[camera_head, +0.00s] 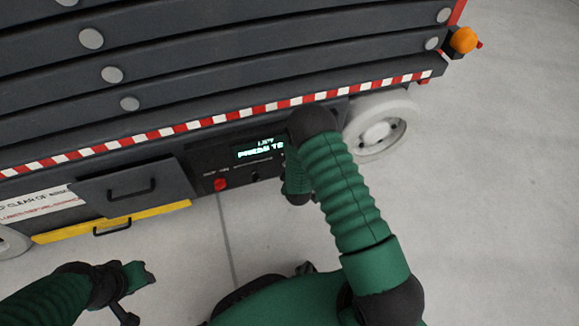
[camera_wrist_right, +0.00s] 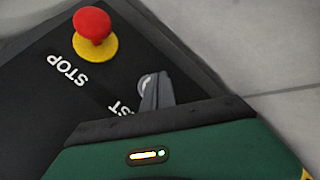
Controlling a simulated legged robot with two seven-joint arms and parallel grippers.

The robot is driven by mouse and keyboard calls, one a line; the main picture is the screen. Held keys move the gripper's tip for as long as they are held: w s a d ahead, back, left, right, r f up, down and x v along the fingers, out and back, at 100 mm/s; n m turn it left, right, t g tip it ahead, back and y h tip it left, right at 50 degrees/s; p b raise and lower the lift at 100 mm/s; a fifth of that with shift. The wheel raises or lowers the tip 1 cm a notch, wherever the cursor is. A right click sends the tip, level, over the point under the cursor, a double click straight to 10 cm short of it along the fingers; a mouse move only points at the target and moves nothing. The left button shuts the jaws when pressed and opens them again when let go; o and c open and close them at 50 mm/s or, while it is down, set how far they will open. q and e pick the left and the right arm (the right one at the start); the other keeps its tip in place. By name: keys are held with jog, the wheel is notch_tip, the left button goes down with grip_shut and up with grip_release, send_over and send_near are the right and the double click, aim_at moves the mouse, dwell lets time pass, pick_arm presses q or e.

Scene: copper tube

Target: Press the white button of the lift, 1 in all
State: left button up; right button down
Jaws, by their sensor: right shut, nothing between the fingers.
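The lift's dark control panel (camera_head: 238,160) has a lit display with green text. In the right wrist view the panel appears upside down. A pale, whitish round button (camera_wrist_right: 146,84) shows there beside a label that is partly hidden. My right gripper (camera_wrist_right: 158,88) is shut and empty, its fingertips over the edge of this button and covering part of it. I cannot tell whether they touch it. In the head view my right arm hides the panel's right end and this button. My left gripper (camera_head: 128,283) is low at the left, away from the lift; its fingers are unclear.
A red stop button on a yellow base (camera_wrist_right: 94,30) sits near the white button; it also shows in the head view (camera_head: 220,184). A grey drawer front (camera_head: 135,187) and a yellow step (camera_head: 110,222) are left of the panel. A wheel (camera_head: 378,130) stands right. Open floor lies right.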

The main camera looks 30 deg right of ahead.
jog(key=shift+w, duration=0.35)
dwell(0.4)
jog(key=shift+s+a+p, duration=0.15)
jog(key=shift+s+p, duration=0.3)
jog(key=shift+s, duration=0.45)
jog(key=shift+s, duration=0.1)
jog(key=s+p, duration=0.1)
jog(key=s, duration=0.1)
jog(key=s+a+p, duration=0.1)
jog(key=s, duration=0.1)
jog(key=shift+s, duration=0.35)
